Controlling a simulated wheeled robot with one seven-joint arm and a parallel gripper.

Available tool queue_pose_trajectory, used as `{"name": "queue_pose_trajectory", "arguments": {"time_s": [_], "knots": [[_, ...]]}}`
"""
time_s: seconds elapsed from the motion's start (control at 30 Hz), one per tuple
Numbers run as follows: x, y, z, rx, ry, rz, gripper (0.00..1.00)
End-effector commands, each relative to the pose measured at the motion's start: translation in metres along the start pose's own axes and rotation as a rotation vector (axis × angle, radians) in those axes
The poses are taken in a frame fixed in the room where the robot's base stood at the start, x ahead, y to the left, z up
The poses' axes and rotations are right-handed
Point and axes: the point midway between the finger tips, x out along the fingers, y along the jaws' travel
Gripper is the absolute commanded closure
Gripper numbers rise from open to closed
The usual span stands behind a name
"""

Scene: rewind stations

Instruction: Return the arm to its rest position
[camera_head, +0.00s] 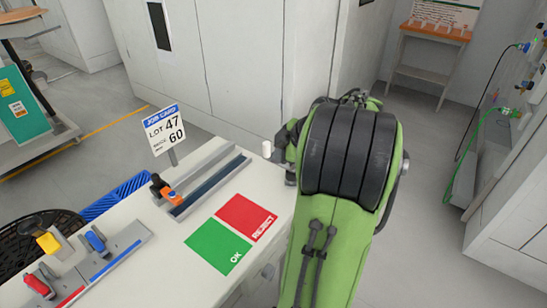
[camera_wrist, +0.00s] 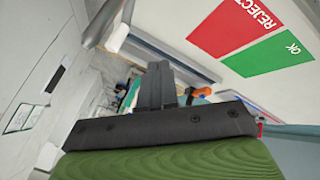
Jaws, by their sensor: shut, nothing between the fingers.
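My green arm with black bands rises at the right of the head view, beside the right end of the white table (camera_head: 185,270). My gripper (camera_wrist: 157,80) shows in the wrist view as dark fingers closed together, with nothing between them. In the head view the arm hides most of it. The wrist is tilted, and the table appears sideways in the wrist view. The gripper seems apart from the table top and its things.
On the table are a green OK pad (camera_head: 217,247), a red REJECT pad (camera_head: 245,217), a grey rail (camera_head: 208,186), an orange-and-black tool (camera_head: 168,190), a job card (camera_head: 164,130) and a fixture with coloured handles (camera_head: 97,243). A wall of white cabinets (camera_head: 238,70) stands close behind. Floor is open at right.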

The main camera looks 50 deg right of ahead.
Motion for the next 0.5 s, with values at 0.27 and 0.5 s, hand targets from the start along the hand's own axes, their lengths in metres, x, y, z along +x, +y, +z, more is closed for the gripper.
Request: {"name": "queue_pose_trajectory", "arguments": {"time_s": [0.27,0.5], "knots": [[-0.035,-0.002,-0.003,-0.001,0.001,-0.001,1.0],[-0.034,-0.002,-0.003,-0.001,0.001,-0.001,1.0]]}}
